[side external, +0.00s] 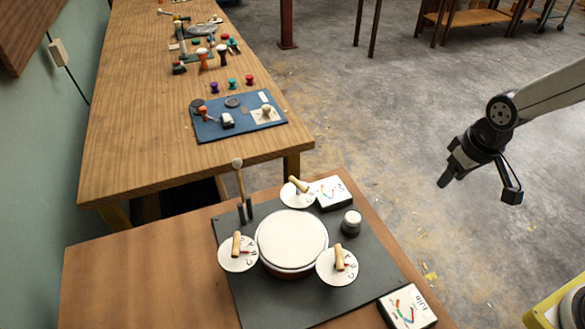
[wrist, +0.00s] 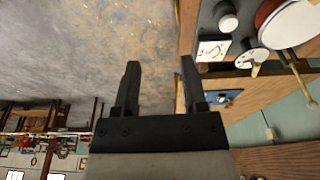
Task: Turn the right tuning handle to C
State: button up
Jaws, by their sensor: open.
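A drum (side external: 292,238) with a white head stands on a dark mat (side external: 250,308). Three white lettered dials with wooden handles surround it: a right dial (side external: 325,275) with its handle (side external: 339,258), a left dial (side external: 228,262) with its handle (side external: 236,243), and a back dial (side external: 290,201) with its handle (side external: 299,185). The letters are too small to read surely, so I cannot tell which letter the right handle points to. My gripper (side external: 478,190) is open and empty, above the floor right of the table, apart from every handle. Its fingers also show in the wrist view (wrist: 160,66).
A white-topped jar (side external: 351,222) stands between the back and right dials. A mallet (side external: 238,180) stands upright behind the drum. A long workbench (side external: 150,140) carries tools behind. Space around my gripper is clear.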

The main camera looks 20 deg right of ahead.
jog(key=w+a+f+n+g, duration=0.1)
jog(key=w+a+n, duration=0.1)
jog(key=w+a, duration=1)
jog(key=n+g, duration=0.1)
send_over(301, 185)
jog(key=shift+h, duration=0.4)
jog(key=f, duration=0.4)
jog(key=shift+a, duration=0.2)
jog(key=shift+f, duration=0.1)
jog(key=shift+d+f, duration=0.2)
jog(key=shift+f, duration=3.65)
grip_shut()
